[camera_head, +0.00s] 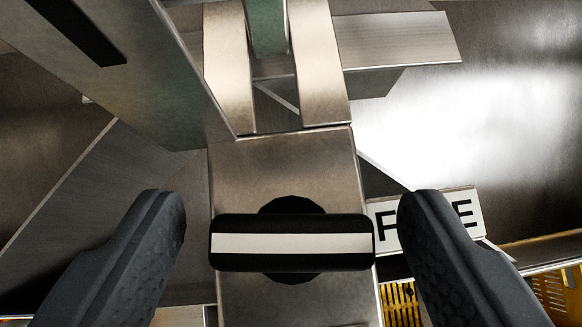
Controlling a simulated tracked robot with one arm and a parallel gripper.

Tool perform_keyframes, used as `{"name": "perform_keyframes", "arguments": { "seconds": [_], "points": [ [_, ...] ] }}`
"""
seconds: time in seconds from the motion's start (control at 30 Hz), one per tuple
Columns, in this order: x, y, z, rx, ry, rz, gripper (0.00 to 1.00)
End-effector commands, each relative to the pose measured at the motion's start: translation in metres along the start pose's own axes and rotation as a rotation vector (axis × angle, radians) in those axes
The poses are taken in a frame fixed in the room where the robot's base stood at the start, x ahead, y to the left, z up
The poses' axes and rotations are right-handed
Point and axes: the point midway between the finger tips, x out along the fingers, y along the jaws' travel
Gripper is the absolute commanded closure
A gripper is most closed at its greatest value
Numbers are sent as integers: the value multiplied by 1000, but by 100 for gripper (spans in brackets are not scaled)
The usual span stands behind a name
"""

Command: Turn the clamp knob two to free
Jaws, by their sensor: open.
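The clamp knob (292,260) is a black bar with a white stripe along its length. It lies crosswise in the picture on a round black base, mounted on a metal bracket (285,170). A white label (464,212) with black letters sits to its right; an F and an E show, and my right finger hides the rest. My gripper (290,220) is open. Its two dark fingers stand left and right of the knob, with a gap on each side, and do not appear to touch it.
Two metal prongs (322,65) with a greenish bar between them rise above the bracket. A slanted metal plate (130,70) with a dark slot is at upper left. Yellow slotted parts (552,291) lie at lower right. A shiny metal surface (490,120) spreads at right.

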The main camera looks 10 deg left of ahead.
Motion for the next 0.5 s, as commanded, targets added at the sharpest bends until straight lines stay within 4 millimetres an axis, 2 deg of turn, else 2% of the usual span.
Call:
{"name": "perform_keyframes", "arguments": {
  "seconds": [0.2, 0.5],
  "points": [
    [10, 0, -2, -1, 3, 0, 36],
    [11, 0, -2, -1, 3, 0, 36]
  ]
}}
